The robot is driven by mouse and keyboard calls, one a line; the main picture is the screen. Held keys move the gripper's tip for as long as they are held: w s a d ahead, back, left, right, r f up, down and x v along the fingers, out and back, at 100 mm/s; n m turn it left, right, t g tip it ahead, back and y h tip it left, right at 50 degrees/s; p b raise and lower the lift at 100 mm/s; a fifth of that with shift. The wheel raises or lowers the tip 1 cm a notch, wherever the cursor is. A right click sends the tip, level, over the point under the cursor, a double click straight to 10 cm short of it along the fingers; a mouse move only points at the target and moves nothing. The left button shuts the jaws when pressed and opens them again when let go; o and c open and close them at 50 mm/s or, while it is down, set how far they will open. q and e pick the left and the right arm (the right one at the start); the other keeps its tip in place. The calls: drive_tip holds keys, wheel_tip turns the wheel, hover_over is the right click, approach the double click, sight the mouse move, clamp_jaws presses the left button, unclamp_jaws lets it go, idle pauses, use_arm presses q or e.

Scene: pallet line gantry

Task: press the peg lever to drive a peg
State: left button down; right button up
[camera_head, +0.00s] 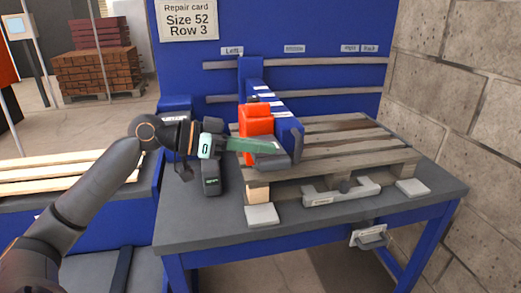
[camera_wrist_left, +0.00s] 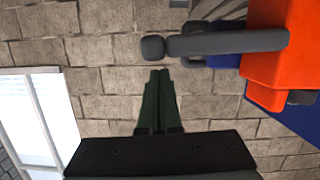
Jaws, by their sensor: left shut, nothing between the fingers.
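An orange block (camera_head: 256,120) sits on a blue gantry arm (camera_head: 286,122) over the pallet in the head view. A dark grey bar with a rounded knob, which looks like the peg lever (camera_wrist_left: 228,42), sticks out from the orange block (camera_wrist_left: 280,45) in the left wrist view. My left gripper (camera_head: 284,149) is shut and empty, its green fingers pointing right, just in front of and below the orange block. In the left wrist view the fingertips (camera_wrist_left: 158,72) are below the knob; whether they touch it cannot be told. The right gripper is out of view.
The wooden pallet (camera_head: 345,155) lies on the grey-topped table (camera_head: 215,232). A light grey pad (camera_head: 262,215) and a pale grey bracket (camera_head: 340,193) lie at its front. A brick wall (camera_head: 450,90) closes the right side.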

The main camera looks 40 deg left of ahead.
use_arm(q)
drive_tip(key=shift+f, duration=0.3)
